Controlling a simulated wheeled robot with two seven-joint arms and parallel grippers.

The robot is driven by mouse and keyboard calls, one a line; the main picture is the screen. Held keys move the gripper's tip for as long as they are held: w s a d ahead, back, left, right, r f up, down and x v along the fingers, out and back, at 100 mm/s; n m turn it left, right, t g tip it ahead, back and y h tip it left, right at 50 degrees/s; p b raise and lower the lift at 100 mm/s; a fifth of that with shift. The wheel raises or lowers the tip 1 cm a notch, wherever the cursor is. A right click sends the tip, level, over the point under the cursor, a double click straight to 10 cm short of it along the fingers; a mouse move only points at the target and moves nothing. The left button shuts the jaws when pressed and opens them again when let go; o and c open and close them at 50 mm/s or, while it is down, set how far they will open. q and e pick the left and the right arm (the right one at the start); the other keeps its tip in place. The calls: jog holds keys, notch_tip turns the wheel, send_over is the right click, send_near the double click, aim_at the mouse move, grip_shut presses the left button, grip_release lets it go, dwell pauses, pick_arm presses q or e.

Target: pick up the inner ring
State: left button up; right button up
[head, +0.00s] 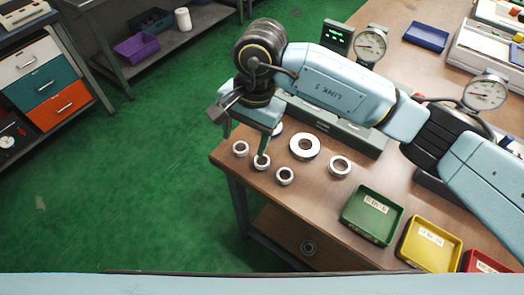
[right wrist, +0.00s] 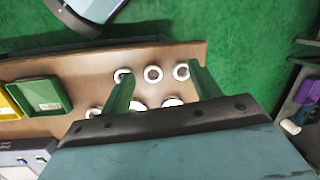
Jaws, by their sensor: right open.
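Several metal rings lie on the wooden table (head: 395,180) near its left corner. Small rings include a left one (head: 240,149), a middle one (head: 261,163) and a front one (head: 285,176). A larger, wide-faced ring (head: 305,136) and a medium ring (head: 340,159) lie to their right; another is partly hidden behind my gripper. I cannot tell for sure which is the inner ring. My right gripper (head: 245,141) is open above the small rings. In the right wrist view, a small ring (right wrist: 153,66) shows between its spread fingers, with nothing held. My left gripper is not in view.
A green tray (head: 347,220), a yellow tray (head: 402,250) and a red tray (head: 468,264) stand along the front edge. Dial gauges (head: 370,45) (head: 485,94) and a long grey-green block (head: 345,133) stand behind. Green floor lies left of the table.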

jog(key=w+d+h, duration=0.2)
jog(key=w+d, duration=0.1)
send_near(262, 164)
jog(key=shift+s+a+f+t, duration=0.1)
jog(key=shift+s+f+t, duration=0.1)
jog(key=shift+s, duration=0.2)
jog(key=shift+s+f+t, duration=0.15)
jog(key=shift+s+t, duration=0.05)
jog(key=shift+s, duration=0.2)
jog(key=shift+w+f+b, duration=0.1)
jog(key=shift+w+f, duration=0.05)
jog(key=shift+f, duration=0.85)
jog(key=shift+w+f+b, duration=0.15)
jog(key=shift+w+f, duration=0.05)
jog(key=shift+f, duration=0.85)
jog(key=shift+w+f+b, duration=0.1)
jog(key=shift+w+f, duration=0.05)
jog(key=shift+f, duration=0.85)
jog(key=shift+c, duration=0.2)
jog(key=c, duration=1.1)
jog(key=shift+o, duration=0.2)
jog(key=shift+r, duration=0.1)
